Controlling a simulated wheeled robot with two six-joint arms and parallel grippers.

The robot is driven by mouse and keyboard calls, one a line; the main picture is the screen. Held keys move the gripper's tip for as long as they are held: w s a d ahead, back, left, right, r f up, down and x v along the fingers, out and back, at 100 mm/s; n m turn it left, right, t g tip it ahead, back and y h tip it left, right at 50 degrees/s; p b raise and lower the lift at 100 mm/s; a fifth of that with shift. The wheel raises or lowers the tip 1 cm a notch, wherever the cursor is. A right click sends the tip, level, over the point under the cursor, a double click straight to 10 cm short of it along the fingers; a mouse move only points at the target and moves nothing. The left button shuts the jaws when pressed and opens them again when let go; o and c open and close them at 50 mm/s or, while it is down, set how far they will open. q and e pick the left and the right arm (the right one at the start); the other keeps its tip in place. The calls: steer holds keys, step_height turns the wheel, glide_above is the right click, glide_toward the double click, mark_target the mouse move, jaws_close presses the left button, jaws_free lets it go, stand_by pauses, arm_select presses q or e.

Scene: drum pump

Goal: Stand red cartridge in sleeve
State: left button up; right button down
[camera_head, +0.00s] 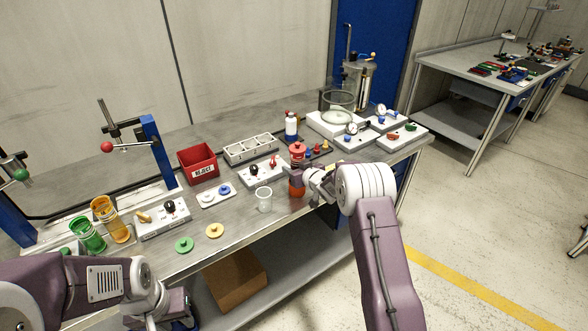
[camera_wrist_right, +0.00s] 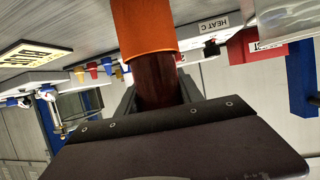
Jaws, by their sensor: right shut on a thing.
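The red cartridge (camera_head: 297,188) is a cylinder with a dark red part and an orange lower part, upright over the bench's front half. It also shows close up in the right wrist view (camera_wrist_right: 143,32). My right gripper (camera_wrist_right: 160,92) is shut on its dark red part; in the head view my right wrist partly covers it. I cannot tell whether its base touches the bench. A clear empty cup (camera_head: 264,201), which looks like the sleeve, stands on the bench just left of the cartridge, apart from it. My left gripper (camera_head: 178,312) is low at the bottom edge, away from both; its fingers are unclear.
Green (camera_head: 88,236) and yellow (camera_head: 110,219) tubes stand at the left. A green disc (camera_head: 184,244) and a yellow disc (camera_head: 215,230) lie near the front edge. A red reject bin (camera_head: 198,163) and control boxes stand behind. Some bare bench surrounds the clear cup.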

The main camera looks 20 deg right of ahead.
steer(key=shift+f, duration=0.2)
steer(key=shift+f+b, duration=0.4)
steer(key=shift+b, duration=0.05)
steer(key=c, duration=0.8)
jaws_free()
steer(key=shift+o, duration=0.2)
